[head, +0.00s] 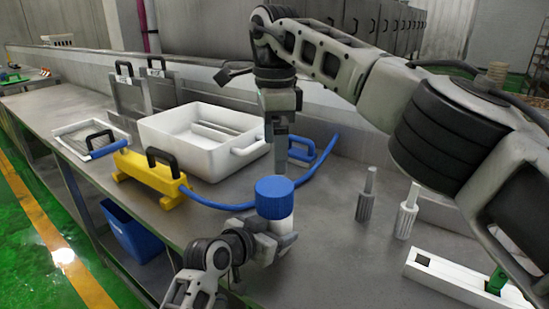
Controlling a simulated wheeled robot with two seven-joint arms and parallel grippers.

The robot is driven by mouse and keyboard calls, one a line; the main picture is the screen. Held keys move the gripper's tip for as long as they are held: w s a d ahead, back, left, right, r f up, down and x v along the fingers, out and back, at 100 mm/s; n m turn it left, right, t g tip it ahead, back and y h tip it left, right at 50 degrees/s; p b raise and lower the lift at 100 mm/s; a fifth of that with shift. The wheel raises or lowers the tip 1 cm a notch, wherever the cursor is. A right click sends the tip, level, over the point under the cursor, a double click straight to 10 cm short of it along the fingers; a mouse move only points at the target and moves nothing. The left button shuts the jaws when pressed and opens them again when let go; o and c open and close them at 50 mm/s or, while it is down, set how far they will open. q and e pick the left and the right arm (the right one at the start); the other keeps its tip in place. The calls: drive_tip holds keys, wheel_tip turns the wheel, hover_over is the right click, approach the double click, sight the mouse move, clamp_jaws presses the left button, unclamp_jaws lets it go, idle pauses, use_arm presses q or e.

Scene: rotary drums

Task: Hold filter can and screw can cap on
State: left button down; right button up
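The filter can (281,228) is white and stands upright near the front edge of the bench. The blue ribbed can cap (274,197) sits on its top; I cannot tell whether it is threaded down. My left gripper (268,244) is around the lower part of the can and appears shut on it. My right arm comes in from the right, and its gripper (281,165) points down directly above or just behind the cap. Its fingers are seen edge-on, so their opening and any contact with the cap cannot be told.
A white tub (165,137), a yellow block with a black handle (150,175) and a blue hose (215,204) lie to the left. A blue bin (135,232) is below the bench.

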use_arm(q)
drive_tip(key=shift+c, duration=1.4)
unclamp_jaws()
drive_tip(key=v, duration=1.6)
drive_tip(key=shift+w+a, duration=0.1)
